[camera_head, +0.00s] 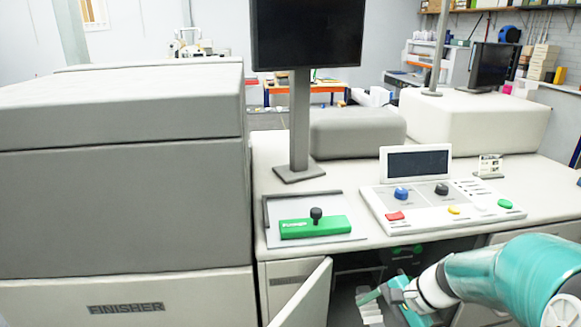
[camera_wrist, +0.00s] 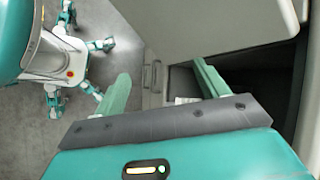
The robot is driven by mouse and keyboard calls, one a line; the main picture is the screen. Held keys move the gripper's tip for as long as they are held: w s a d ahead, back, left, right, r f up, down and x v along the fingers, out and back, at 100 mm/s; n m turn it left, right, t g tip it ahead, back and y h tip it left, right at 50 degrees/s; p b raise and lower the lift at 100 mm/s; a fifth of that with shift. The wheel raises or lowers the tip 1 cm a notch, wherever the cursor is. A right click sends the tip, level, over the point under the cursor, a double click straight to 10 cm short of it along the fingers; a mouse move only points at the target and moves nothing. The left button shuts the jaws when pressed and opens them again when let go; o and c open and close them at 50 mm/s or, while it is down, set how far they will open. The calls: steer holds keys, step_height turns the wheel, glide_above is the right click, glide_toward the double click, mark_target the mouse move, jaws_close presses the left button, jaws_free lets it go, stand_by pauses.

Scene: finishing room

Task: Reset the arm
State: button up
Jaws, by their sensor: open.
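My arm (camera_head: 500,273), teal and white, reaches in from the lower right in the head view. My gripper (camera_head: 378,296) is low in front of the open cabinet under the control counter. In the wrist view my gripper (camera_wrist: 160,72) has its two green fingers spread wide apart, with nothing held between them. A grey recessed handle (camera_wrist: 152,76) on a pale panel shows in the gap between the fingers. I cannot tell whether a finger touches the cabinet.
An open cabinet door (camera_head: 303,296) stands left of my gripper; the dark cabinet interior (camera_wrist: 255,80) lies to the right in the wrist view. Above are the counter (camera_head: 270,180), a control panel (camera_head: 440,199) and a green block with a black knob (camera_head: 314,227). The finisher (camera_head: 120,200) fills the left.

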steer(key=s+a+r+n+t+h, duration=0.3)
steer(key=s+r+n+h, duration=0.4)
steer(key=s+r+n, duration=0.5)
steer(key=shift+s+r+t, duration=0.3)
steer(key=shift+s+r, duration=0.4)
steer(key=shift+s, duration=0.1)
